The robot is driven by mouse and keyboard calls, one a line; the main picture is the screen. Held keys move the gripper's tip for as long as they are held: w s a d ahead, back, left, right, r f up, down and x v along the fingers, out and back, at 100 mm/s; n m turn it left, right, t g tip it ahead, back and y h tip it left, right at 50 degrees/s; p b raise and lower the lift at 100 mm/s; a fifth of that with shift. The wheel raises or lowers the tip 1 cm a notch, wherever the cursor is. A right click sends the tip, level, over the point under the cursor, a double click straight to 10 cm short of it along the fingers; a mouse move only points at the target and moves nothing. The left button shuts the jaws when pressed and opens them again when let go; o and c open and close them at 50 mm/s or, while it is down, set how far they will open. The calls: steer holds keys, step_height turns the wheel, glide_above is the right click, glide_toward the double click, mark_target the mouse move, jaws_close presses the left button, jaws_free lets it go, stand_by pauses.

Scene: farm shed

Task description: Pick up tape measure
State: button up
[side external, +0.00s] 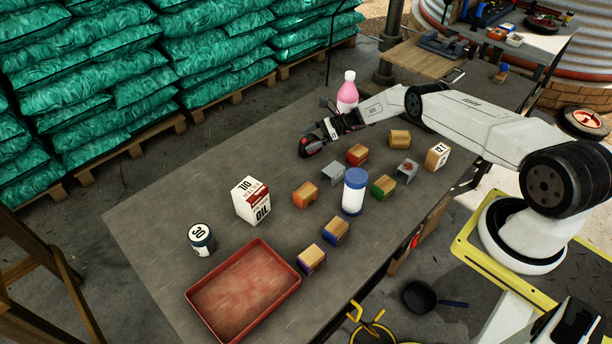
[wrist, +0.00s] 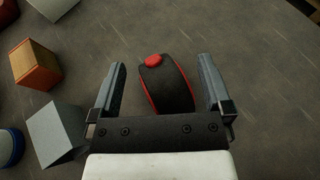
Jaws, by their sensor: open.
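The tape measure (wrist: 168,88) is black with red edges and a red button, and lies on the grey table. In the wrist view it sits between the two fingers of my gripper (wrist: 166,88), with a gap on each side. In the side view the tape measure (side external: 309,147) shows as a dark and red shape at the end of my gripper (side external: 318,140), partly hidden by it. My gripper is open and low over the table. I cannot tell whether the fingertips touch the surface.
A pink bottle (side external: 347,93) stands just behind my gripper. A blue-capped white bottle (side external: 354,192) stands farther forward. A red tray (side external: 243,335) is at the front.

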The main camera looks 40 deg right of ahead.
mark_target(313, 139)
stand_by(0.3)
jaws_close()
stand_by(0.5)
steer(key=shift+r, duration=1.7)
steer(key=shift+s+r, duration=0.65)
steer(key=shift+r, duration=0.1)
steer(key=s+a+r, duration=0.2)
steer(key=s+r, duration=0.6)
steer(key=s, duration=0.4)
steer(key=shift+s+a, duration=0.2)
